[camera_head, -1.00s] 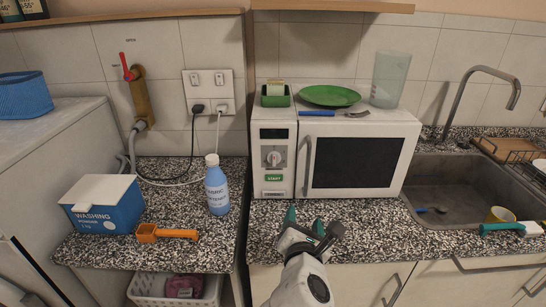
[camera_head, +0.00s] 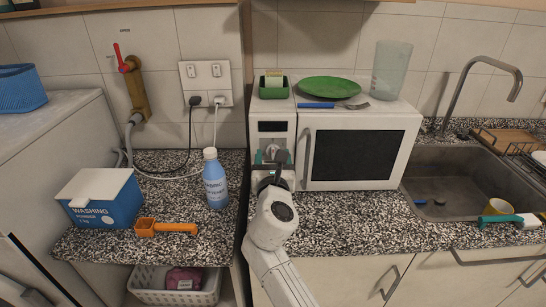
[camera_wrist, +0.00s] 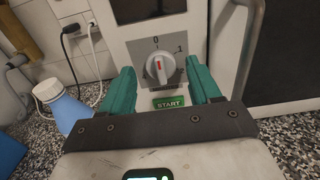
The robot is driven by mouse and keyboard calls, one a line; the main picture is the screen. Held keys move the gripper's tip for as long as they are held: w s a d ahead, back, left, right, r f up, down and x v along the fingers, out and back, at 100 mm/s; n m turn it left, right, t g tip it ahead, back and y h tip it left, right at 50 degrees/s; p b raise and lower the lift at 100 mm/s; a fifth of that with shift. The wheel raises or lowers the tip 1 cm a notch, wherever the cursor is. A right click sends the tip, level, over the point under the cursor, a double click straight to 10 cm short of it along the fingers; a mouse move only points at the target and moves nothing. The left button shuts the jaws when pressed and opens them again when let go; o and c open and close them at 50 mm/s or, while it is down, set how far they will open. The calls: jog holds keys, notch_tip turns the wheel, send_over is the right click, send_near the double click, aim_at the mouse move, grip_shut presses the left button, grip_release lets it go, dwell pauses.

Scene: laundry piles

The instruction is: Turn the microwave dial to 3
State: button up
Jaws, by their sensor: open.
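The white microwave (camera_head: 402,180) stands on the speckled counter, its dark-windowed door shut. Its control panel is at the left of its front. In the wrist view the silver dial (camera_wrist: 160,67) sits on a grey plate. Its red mark points up, close to the 0; a 1 shows at its upper right. The green START button (camera_wrist: 169,102) is just below. My gripper (camera_head: 270,161) is in front of the panel and partly hides the dial in the head view. In the wrist view its green fingers (camera_wrist: 158,74) are apart, one each side of the dial, with nothing held.
A green plate (camera_head: 329,87), a fork (camera_head: 356,106) and a green container (camera_head: 273,92) are on the microwave. A blue bottle (camera_head: 215,180) stands close to its left, with a washing powder box (camera_head: 101,200) and orange scoop (camera_head: 165,228) beyond. The sink (camera_head: 460,190) is right.

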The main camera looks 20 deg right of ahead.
jog(key=shift+w+d, duration=0.2)
jog(key=shift+w, duration=0.3)
jog(key=c, duration=1)
